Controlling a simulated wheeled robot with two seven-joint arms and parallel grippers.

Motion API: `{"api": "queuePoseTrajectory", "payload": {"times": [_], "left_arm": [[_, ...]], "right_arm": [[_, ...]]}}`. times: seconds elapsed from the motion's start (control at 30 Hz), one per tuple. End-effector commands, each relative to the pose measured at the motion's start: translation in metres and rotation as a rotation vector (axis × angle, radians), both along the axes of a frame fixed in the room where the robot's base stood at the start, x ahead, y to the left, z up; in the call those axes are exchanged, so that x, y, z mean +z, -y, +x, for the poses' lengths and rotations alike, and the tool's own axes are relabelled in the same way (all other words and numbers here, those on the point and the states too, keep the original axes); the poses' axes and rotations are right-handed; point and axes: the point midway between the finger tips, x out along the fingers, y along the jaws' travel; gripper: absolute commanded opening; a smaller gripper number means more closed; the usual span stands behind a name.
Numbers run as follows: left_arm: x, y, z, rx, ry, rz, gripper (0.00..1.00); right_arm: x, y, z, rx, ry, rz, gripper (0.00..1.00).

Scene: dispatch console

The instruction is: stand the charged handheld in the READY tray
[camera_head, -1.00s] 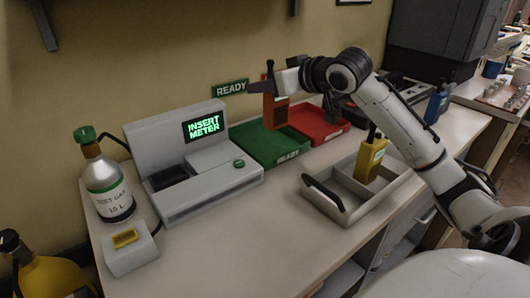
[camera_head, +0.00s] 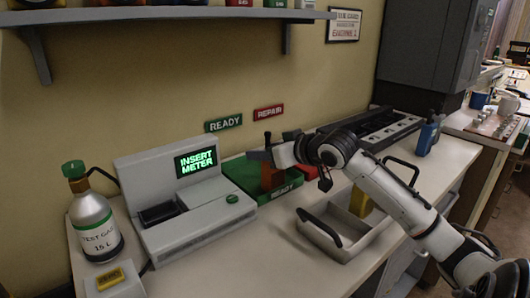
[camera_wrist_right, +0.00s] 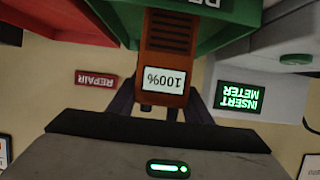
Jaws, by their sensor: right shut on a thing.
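The orange handheld (camera_head: 271,177) is upright at the green READY tray (camera_head: 237,170), its lower end behind the tray's front wall. I cannot tell whether it touches the tray floor. In the right wrist view the handheld (camera_wrist_right: 166,48) shows a screen reading 100%, upside down, with the green tray (camera_wrist_right: 222,22) around its far end. My right gripper (camera_head: 268,152) is shut on the upper part of the handheld; its dark fingers (camera_wrist_right: 160,98) flank the screen in the wrist view. My left gripper is not in view.
The red tray (camera_head: 311,171) sits right of the green one, partly hidden by my arm. The grey tester (camera_head: 190,205) reading INSERT METER stands left. A grey caddy (camera_head: 335,248) with a yellow handheld (camera_head: 360,203) is in front. The counter between tester and caddy is clear.

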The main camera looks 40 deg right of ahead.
Motion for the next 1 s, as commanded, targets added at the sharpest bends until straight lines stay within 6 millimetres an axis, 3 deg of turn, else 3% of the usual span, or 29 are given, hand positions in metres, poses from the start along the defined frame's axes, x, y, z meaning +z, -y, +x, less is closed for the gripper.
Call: {"api": "queuePoseTrajectory", "payload": {"times": [0.2,0.23,0.33,0.7,1.0], "left_arm": [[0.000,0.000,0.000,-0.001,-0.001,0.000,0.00],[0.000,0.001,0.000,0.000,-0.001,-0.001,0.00],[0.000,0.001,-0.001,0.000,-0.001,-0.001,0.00],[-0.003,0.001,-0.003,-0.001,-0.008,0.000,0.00],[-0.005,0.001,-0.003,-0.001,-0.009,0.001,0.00]], "right_arm": [[0.000,0.000,0.000,0.000,0.003,0.000,0.10],[-0.002,0.000,0.000,0.000,0.000,0.000,0.48],[-0.002,0.000,0.000,0.000,0.000,0.000,0.64],[0.002,0.000,-0.002,0.001,0.000,0.000,0.64],[0.019,-0.006,-0.045,0.001,0.001,0.001,0.64]]}}
